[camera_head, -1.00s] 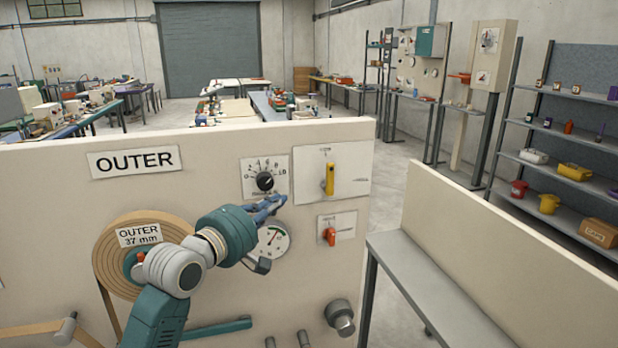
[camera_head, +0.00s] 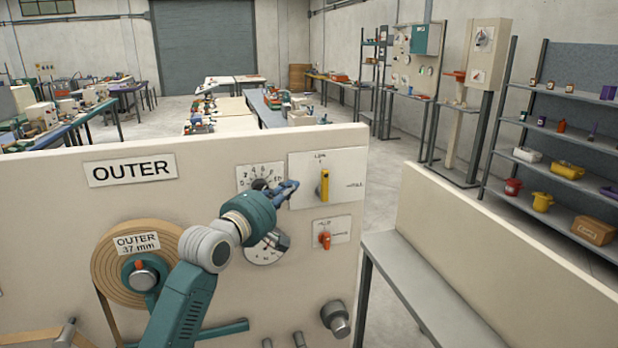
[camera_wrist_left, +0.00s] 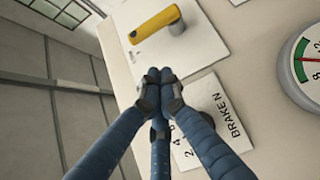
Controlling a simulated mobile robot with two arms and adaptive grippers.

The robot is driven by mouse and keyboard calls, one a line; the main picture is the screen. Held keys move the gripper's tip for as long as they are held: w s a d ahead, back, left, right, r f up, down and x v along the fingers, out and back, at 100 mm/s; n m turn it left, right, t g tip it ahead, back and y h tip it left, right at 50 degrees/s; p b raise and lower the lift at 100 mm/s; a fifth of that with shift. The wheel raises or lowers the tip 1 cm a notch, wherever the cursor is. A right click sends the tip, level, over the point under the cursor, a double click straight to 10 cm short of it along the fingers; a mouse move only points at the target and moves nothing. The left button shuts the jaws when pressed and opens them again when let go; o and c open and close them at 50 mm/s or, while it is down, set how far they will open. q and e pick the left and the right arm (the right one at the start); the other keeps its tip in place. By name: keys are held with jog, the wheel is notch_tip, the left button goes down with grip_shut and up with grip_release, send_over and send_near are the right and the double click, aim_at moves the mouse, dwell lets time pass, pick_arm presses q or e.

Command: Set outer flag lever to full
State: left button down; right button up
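The yellow flag lever (camera_head: 324,186) is on a white plate on the cream panel marked OUTER. It points straight up and down in the head view. A small label is above it and another, seemingly FULL, is to its right. My left gripper (camera_head: 290,187) is just left of the lever, in front of the dial, and apart from the lever. In the left wrist view the yellow lever (camera_wrist_left: 155,24) lies beyond the fingertips (camera_wrist_left: 160,84), which are together with nothing between them. My right gripper is not in view.
A dial plate (camera_wrist_left: 215,118) is under my fingers, and a round gauge (camera_head: 266,247) is below my wrist. A tape roll (camera_head: 112,270) is at left. A grey bench (camera_head: 420,292) stands to the right.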

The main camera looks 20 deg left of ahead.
aim_at(325, 186)
pick_arm(q)
jog(key=w+d+p, duration=0.2)
jog(key=w+d, duration=0.1)
jog(key=w, duration=0.1)
jog(key=shift+d, duration=0.35)
jog(key=shift+w, duration=0.15)
